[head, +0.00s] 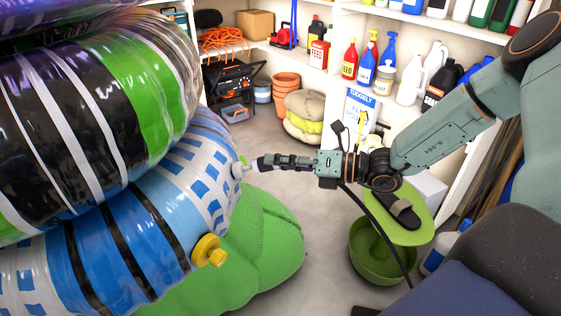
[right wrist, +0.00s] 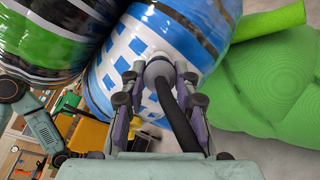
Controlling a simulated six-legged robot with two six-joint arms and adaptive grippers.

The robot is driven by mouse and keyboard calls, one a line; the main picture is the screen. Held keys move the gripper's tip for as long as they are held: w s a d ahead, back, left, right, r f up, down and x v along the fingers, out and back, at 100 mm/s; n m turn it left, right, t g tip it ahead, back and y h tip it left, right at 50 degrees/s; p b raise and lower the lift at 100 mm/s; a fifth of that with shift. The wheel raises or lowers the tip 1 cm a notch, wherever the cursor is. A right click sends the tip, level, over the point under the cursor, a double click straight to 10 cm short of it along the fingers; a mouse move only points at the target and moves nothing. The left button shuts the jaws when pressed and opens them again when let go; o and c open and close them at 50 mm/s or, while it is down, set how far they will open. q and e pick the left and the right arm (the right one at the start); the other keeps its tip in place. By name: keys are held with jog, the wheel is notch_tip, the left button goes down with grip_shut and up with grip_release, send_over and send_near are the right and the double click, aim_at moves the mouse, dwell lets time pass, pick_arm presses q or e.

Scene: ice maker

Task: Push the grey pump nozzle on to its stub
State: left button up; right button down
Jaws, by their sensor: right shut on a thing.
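My right gripper (head: 256,164) reaches from the right to the end of a blue-and-white inflated roll (head: 200,165). In the right wrist view its fingers (right wrist: 157,85) are shut around the grey pump nozzle (right wrist: 158,67), from which a black hose (right wrist: 180,122) runs back. The nozzle's front points at the roll, close to its surface. A pale fitting (head: 238,170) shows at the fingertips in the head view; I cannot tell nozzle from stub there, nor whether they touch. The stub is hidden behind the nozzle in the wrist view. My left gripper is not in view.
A yellow cap (head: 208,251) sticks out lower on the roll. A green inflated bag (head: 265,240) lies below. A black and green roll (head: 100,110) lies on top. Shelves with bottles line the back; some grey floor is clear.

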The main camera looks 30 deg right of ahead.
dwell(0.8)
jog(key=shift+w+a+f+b, duration=0.3)
jog(key=shift+a+b, duration=0.3)
jog(key=shift+b, duration=0.55)
jog(key=shift+w+a+f+b, duration=0.15)
jog(key=shift+w+a+b, duration=0.35)
jog(key=shift+b, duration=0.6)
jog(key=c, duration=0.9)
grip_release()
jog(key=shift+s, duration=0.1)
